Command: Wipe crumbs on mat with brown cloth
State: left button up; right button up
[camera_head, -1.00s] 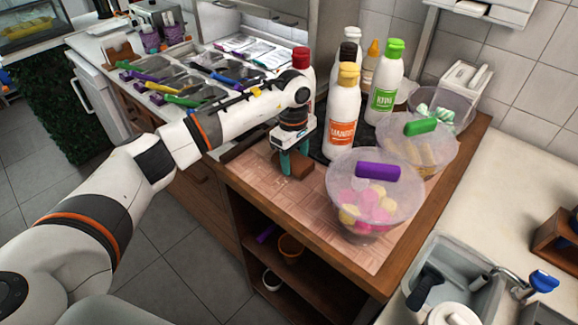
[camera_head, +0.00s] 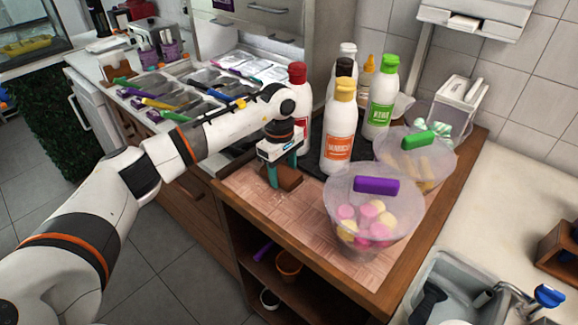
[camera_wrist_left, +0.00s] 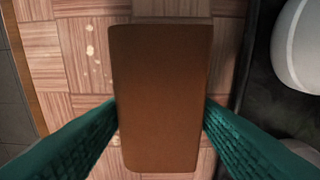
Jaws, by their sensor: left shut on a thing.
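My left gripper (camera_head: 283,172) is shut on the brown cloth (camera_head: 289,180), a folded block, at the left part of the mat. In the left wrist view the cloth (camera_wrist_left: 160,110) sits between the two teal fingers, with the gripper (camera_wrist_left: 160,118) pointing down at the mat (camera_wrist_left: 70,60). The mat (camera_head: 290,212) has a wood-tile pattern. Pale crumbs (camera_wrist_left: 90,50) lie on it just left of the cloth. I cannot tell whether the cloth touches the mat. My right gripper is not in view.
A tub with a purple handle (camera_head: 372,215) stands on the mat's right part, and a tub with a green handle (camera_head: 412,160) is behind it. A mango bottle (camera_head: 338,140), a kiwi bottle (camera_head: 380,100) and other bottles stand behind the mat. The counter's wooden edge borders the front.

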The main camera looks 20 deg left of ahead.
aim_at(264, 188)
pick_arm(q)
jog(key=shift+s+a+f+p, duration=0.1)
jog(key=shift+s+a+p, duration=0.15)
jog(key=shift+s, duration=0.75)
jog(key=shift+s+a+f+p, duration=0.1)
jog(key=shift+s+a, duration=0.25)
jog(key=shift+s, duration=0.65)
jog(key=shift+s+a+r, duration=0.1)
jog(key=shift+s+a, duration=0.15)
jog(key=shift+s, duration=0.4)
